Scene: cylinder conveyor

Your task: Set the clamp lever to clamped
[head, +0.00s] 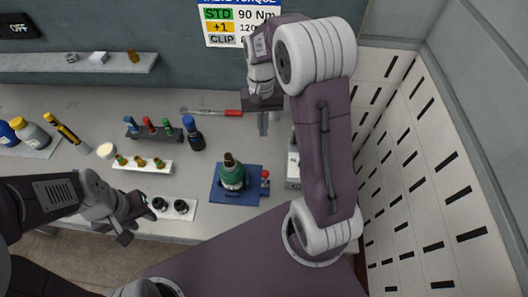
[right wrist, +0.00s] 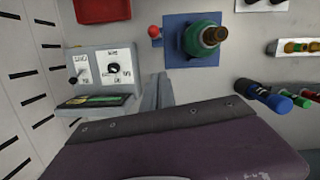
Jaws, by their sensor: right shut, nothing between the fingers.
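The clamp lever, with a red ball knob (head: 265,174), stands at the right edge of a blue plate (head: 226,193). A green cylinder (head: 231,177) with a dark brown top stands on that plate. In the right wrist view the red knob (right wrist: 154,31) is beside the blue plate (right wrist: 176,46). My right gripper (head: 263,130) is shut and empty, above the bench behind the clamp plate and apart from the lever. Its fingers show in the right wrist view (right wrist: 158,88). My left gripper (head: 138,224) looks open and empty at the bench's front left.
A grey control box (head: 293,170) with dials (right wrist: 113,67) stands right of the clamp, partly hidden by my right arm. A slotted wall (head: 400,160) bounds the right.

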